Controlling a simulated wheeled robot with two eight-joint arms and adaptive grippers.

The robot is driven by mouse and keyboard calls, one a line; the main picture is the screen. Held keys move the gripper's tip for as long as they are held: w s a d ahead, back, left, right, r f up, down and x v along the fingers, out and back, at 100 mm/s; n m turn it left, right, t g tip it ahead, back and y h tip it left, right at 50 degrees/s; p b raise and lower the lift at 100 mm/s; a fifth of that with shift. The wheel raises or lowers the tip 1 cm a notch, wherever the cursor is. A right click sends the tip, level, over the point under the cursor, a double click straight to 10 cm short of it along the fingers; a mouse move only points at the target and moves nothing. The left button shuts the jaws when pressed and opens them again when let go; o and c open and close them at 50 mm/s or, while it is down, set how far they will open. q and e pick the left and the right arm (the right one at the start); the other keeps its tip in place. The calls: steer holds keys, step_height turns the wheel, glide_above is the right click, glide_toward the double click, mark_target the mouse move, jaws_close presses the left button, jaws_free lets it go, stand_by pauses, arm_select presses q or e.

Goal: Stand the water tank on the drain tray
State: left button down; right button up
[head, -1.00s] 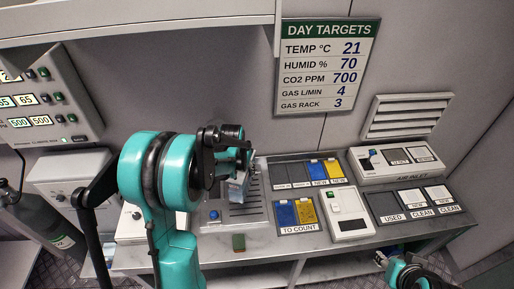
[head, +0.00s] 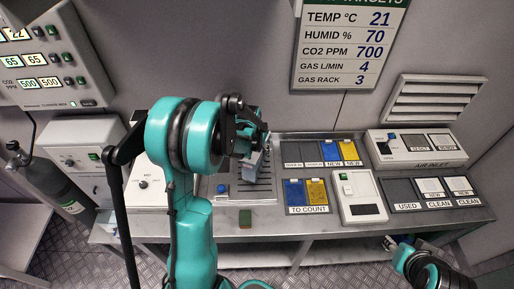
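My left gripper (head: 256,143) is at the back of the bench, over the grey slotted drain tray (head: 264,190), and my own arm partly covers it. It appears shut on a small pale grey box, the water tank (head: 250,167), at the tank's upper part. The tank is over the tray's left part and looks about upright. Whether its base touches the tray I cannot tell. My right gripper (head: 398,243) is low at the right, in front of the bench edge and away from both; its fingers are too small and hidden to read.
Right of the tray are blue and yellow cards at TO COUNT (head: 306,195) and a white device (head: 358,197). White units (head: 85,160) and a gas cylinder (head: 60,185) stand left.

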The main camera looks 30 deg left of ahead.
arm_select(q)
steer(key=shift+f, duration=0.35)
steer(key=shift+f+b, duration=0.55)
steer(key=shift+b, duration=0.05)
steer(key=c, duration=0.6)
jaws_free()
